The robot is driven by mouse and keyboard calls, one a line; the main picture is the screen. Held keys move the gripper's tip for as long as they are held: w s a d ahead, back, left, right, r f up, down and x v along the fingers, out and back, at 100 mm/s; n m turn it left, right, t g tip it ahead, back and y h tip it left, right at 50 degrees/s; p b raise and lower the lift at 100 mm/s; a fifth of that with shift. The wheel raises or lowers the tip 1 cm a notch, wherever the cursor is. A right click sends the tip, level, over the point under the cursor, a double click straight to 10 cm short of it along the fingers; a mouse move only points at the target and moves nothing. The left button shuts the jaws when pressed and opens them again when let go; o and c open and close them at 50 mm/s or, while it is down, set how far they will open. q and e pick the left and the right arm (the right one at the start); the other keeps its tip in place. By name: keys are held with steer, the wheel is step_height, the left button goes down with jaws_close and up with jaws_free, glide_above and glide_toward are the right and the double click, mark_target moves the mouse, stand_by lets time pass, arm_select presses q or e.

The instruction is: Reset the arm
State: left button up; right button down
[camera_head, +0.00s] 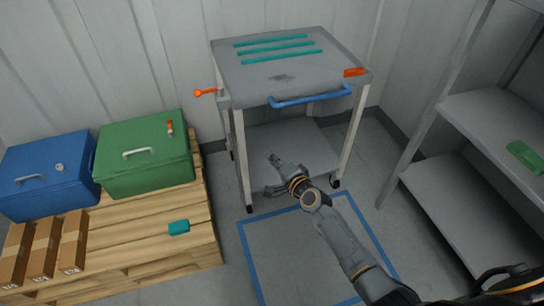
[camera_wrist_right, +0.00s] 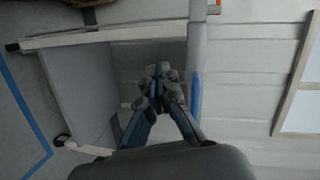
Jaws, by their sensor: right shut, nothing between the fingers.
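My right gripper (camera_head: 273,158) is in front of the grey wheeled cart, over its lower shelf in the head view. In the right wrist view its fingers (camera_wrist_right: 159,72) meet at the tips, with nothing between them. My right arm reaches in from the lower right and appears clear of the cart. The cart's top (camera_head: 290,80) carries several teal strips (camera_head: 275,48) and an orange piece (camera_head: 354,72). A blue handle (camera_head: 310,97) runs along the cart's front edge. My left gripper is not in view.
A wooden pallet (camera_head: 150,222) at left holds a blue case (camera_head: 45,185), a green case (camera_head: 145,170), several cardboard boxes (camera_head: 42,248) and a teal block (camera_head: 179,228). Blue tape (camera_head: 247,260) marks the floor. Grey shelving (camera_head: 470,200) at right holds a green item (camera_head: 525,156).

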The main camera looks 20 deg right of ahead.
steer(key=s+d+f+n+g+h+p, duration=0.1)
steer(key=s+f+n+g, duration=0.3)
steer(key=s+f, duration=0.85)
steer(key=s+d+f+n+g+h, duration=0.1)
steer(key=s+d+f+n+g, duration=0.15)
steer(key=s+f, duration=1.05)
steer(key=s+d+f+n+g, duration=0.1)
steer(key=s+f+n+g, duration=0.1)
steer(key=s, duration=0.8)
steer(key=s+d+f+n+g+h+p, duration=0.1)
steer(key=s+f+n+g, duration=0.2)
steer(key=s+f, duration=0.4)
steer(key=s+d+f+n+g+h, duration=0.1)
steer(key=s+f+n, duration=0.3)
steer(key=s, duration=1)
steer(key=shift+f+g, duration=0.7)
steer(key=shift+g, duration=0.15)
